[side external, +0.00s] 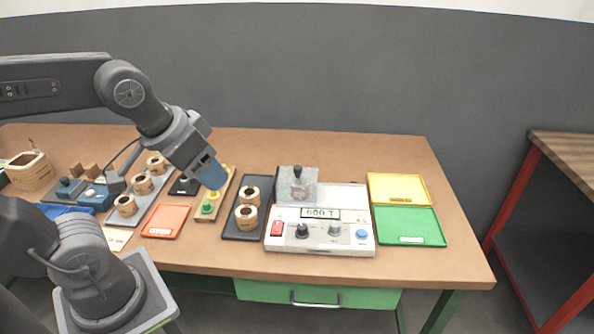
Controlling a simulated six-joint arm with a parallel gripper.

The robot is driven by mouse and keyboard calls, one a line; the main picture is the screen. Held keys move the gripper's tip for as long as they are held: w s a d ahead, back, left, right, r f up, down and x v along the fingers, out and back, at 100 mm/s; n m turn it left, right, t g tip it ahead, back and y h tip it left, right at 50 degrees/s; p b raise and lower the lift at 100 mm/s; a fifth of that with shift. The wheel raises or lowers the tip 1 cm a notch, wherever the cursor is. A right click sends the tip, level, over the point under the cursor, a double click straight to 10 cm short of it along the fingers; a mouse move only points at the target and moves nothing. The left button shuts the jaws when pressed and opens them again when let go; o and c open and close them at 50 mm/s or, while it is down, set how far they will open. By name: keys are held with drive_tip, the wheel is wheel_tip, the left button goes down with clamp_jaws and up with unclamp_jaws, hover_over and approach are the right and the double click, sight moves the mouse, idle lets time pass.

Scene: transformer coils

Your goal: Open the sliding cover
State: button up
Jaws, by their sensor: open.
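A white tester (343,198) with a display, a red switch, knobs and a blue button stands right of the table's middle. A grey, partly see-through cover (303,193) with a black knob on top sits at the tester's back left. I cannot tell from this view which way it slides or what is under it. My gripper (213,174) has blue fingertips and hangs in the air left of the cover, apart from it, above the green and yellow parts on a wooden board. It is open and empty, though its jaw gap is hard to see.
A dark tray (231,229) with two coils lies just left of the tester. A yellow tray (415,190) and a green tray (436,227) lie to its right. An orange tray (158,225), several coils and a blue device (94,197) are at the left. The table's front right is clear.

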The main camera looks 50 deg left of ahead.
drive_tip(key=w+a+r+n+g, duration=0.1)
drive_tip(key=w+a+r+n, duration=0.15)
drive_tip(key=w+n, duration=0.4)
drive_tip(key=n+g, duration=0.4)
drive_tip(key=n, duration=0.7)
hover_over(298, 167)
wheel_tip(298, 167, down, 9)
wheel_tip(298, 167, down, 13)
drive_tip(key=shift+f, duration=0.1)
clamp_jaws()
